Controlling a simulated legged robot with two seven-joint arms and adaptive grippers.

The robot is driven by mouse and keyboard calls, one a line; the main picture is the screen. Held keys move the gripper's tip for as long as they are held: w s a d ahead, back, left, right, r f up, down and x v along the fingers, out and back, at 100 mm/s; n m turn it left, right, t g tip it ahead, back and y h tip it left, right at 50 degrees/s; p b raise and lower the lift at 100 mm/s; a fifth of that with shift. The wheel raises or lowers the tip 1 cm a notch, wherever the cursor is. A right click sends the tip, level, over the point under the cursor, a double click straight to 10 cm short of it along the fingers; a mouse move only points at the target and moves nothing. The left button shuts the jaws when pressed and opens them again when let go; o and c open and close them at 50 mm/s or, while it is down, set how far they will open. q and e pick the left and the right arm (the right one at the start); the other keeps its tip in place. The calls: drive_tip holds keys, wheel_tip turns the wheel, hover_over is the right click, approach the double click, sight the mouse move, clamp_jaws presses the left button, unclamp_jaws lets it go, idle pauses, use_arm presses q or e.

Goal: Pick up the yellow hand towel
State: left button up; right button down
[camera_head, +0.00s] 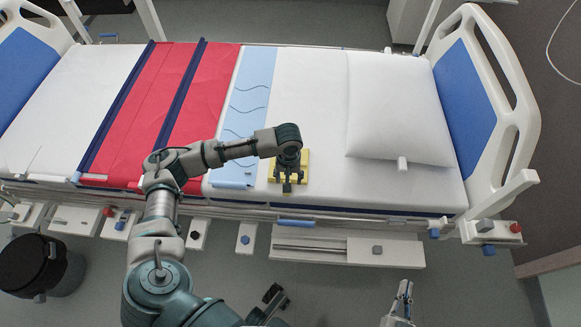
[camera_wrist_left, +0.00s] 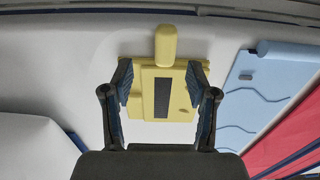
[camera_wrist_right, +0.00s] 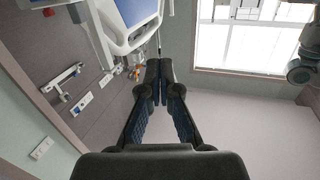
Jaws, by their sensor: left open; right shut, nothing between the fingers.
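The yellow hand towel (camera_head: 302,165) lies on the white bed sheet, right of the light blue strip, partly hidden under my left gripper (camera_head: 287,186). In the left wrist view the towel (camera_wrist_left: 183,108) is a flat yellow piece with a dark rectangle and a rounded yellow tab at its far edge. My left gripper (camera_wrist_left: 160,85) is open there, with one finger at each side of the towel; I cannot tell whether they touch it.
The bed carries a red sheet (camera_head: 135,125) with dark blue bands, a light blue strip (camera_head: 250,92) and a white pillow (camera_head: 398,105). The bed rail and fittings (camera_head: 345,247) line the near side. A black bin (camera_head: 30,268) stands at the lower left.

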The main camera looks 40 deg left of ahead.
use_arm(q)
drive_tip(key=shift+f+b, duration=0.3)
drive_tip(key=shift+f, duration=0.25)
drive_tip(key=f+b, duration=0.1)
drive_tip(key=f, duration=0.1)
drive_tip(key=a+f+b, duration=0.1)
drive_tip(key=f, duration=0.1)
drive_tip(key=shift+a, duration=0.15)
drive_tip(key=shift+a+f, duration=0.1)
drive_tip(key=shift+f, duration=0.05)
drive_tip(key=shift+d, duration=0.3)
drive_tip(key=shift+d+r, duration=0.1)
drive_tip(key=shift+r, duration=0.1)
drive_tip(key=c, duration=0.3)
clamp_jaws()
use_arm(e)
drive_tip(key=r+t, duration=0.1)
drive_tip(key=r, duration=0.1)
drive_tip(key=r+t, duration=0.4)
drive_tip(key=shift+s+a+y, duration=0.3)
drive_tip(key=shift+a+y, duration=0.05)
drive_tip(key=shift+y, duration=0.05)
